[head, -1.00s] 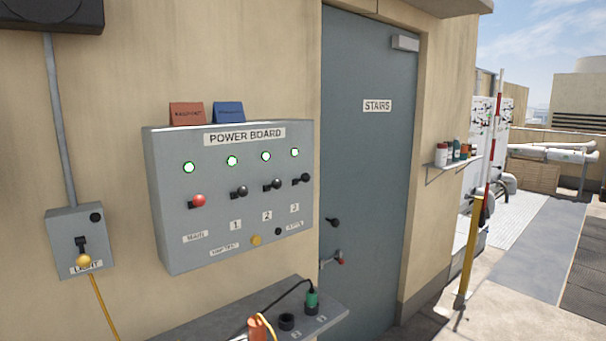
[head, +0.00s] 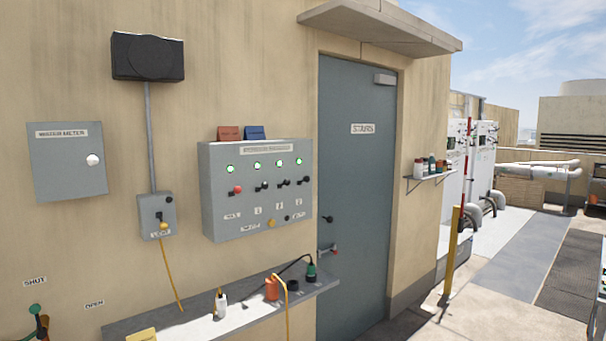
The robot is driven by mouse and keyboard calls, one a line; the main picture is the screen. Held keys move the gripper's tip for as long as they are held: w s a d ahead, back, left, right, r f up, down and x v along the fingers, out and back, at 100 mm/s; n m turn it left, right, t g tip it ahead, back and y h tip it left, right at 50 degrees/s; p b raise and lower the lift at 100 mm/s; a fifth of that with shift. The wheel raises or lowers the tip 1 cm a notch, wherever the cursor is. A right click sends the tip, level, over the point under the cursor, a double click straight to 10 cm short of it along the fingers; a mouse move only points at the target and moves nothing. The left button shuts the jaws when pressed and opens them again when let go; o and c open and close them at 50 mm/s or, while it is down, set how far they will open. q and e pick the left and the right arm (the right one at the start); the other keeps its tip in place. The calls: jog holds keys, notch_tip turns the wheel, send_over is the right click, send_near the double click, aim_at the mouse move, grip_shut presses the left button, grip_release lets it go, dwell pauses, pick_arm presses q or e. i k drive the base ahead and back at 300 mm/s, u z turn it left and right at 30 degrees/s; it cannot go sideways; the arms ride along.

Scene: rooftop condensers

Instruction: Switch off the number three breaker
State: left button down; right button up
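The grey power board (head: 222,215) hangs on the tan wall left of the stairs door. Four green lamps are lit in a row on it. Below them sit the red main lever (head: 236,189) and three black levers. The number three lever (head: 303,181) is the rightmost black one, under the rightmost lit lamp. Number labels run below the levers, too small to read clearly now. A yellow knob (head: 271,223) is near the board's lower edge. Neither of my grippers shows in the head view.
A shelf (head: 190,328) below the board holds an orange plug (head: 272,288), a green plug (head: 310,270) and a white bottle-like item (head: 221,303). A light switch box (head: 157,215) and meter box (head: 68,160) are to the left. A yellow post (head: 452,250) stands right of the door.

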aim_at(306, 179)
jog(key=z, duration=0.4)
jog(key=i, duration=0.6)
jog(key=z, duration=0.45)
jog(key=i, duration=1.25)
jog(key=u, duration=0.5)
